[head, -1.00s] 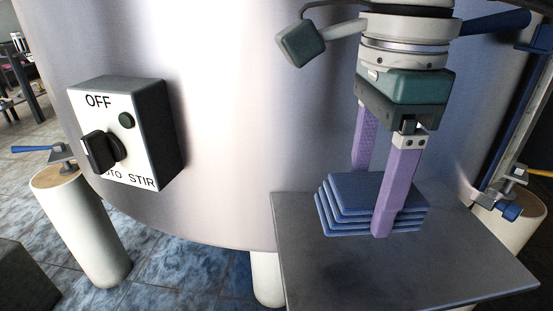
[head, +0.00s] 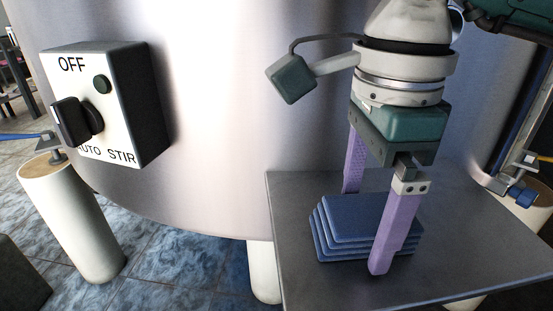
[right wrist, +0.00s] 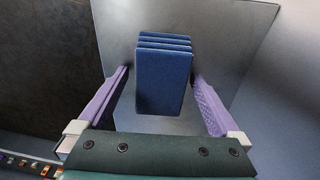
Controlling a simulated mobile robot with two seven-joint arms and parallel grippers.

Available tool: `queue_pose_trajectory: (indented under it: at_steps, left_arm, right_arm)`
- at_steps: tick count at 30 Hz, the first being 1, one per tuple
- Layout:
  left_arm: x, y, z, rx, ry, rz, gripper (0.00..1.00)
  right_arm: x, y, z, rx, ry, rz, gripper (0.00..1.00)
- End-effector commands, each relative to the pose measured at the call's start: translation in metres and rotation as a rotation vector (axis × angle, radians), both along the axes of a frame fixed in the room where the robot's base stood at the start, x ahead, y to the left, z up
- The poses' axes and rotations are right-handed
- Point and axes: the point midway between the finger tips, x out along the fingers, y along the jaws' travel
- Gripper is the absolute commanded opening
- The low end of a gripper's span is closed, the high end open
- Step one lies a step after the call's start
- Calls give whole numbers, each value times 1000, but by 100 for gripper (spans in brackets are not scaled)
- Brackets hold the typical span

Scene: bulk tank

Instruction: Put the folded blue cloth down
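The folded blue cloth (head: 350,220), a neat stack of several layers, lies flat on a grey metal shelf (head: 300,290). My right gripper (head: 364,232) reaches down over it, with one purple finger on each side of the cloth. In the right wrist view the cloth (right wrist: 163,80) sits between the two fingertips (right wrist: 161,76), with a narrow gap at the left finger and little or none visible at the right. The gripper looks open around the cloth. My left gripper is out of view.
A large shiny steel tank (head: 220,110) stands right behind the shelf. A switch box (head: 110,105) marked OFF and AUTO STIR is on its wall at the left. The shelf has free room right of the cloth.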

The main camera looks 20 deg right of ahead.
Motion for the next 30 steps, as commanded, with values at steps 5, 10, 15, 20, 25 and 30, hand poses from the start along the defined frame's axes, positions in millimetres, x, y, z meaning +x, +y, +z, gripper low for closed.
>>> queue_pose_trajectory:
  at_steps: [5, 10, 15, 20, 25, 30]
  left_arm:
    - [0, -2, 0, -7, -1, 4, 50]
    - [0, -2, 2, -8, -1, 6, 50]
    - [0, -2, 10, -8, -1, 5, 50]
    - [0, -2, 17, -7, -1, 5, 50]
    - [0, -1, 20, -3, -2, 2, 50]
    - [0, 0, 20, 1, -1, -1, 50]
  right_arm:
    - [0, 0, 0, 0, 0, 0, 100]
    - [1, 0, 4, 1, -3, 0, 100]
    - [2, 0, 39, 1, -7, 1, 100]
    - [2, 0, 71, 1, -6, -1, 100]
    - [1, 1, 91, 1, -3, 1, 100]
    - [0, 0, 96, 1, -1, 1, 100]
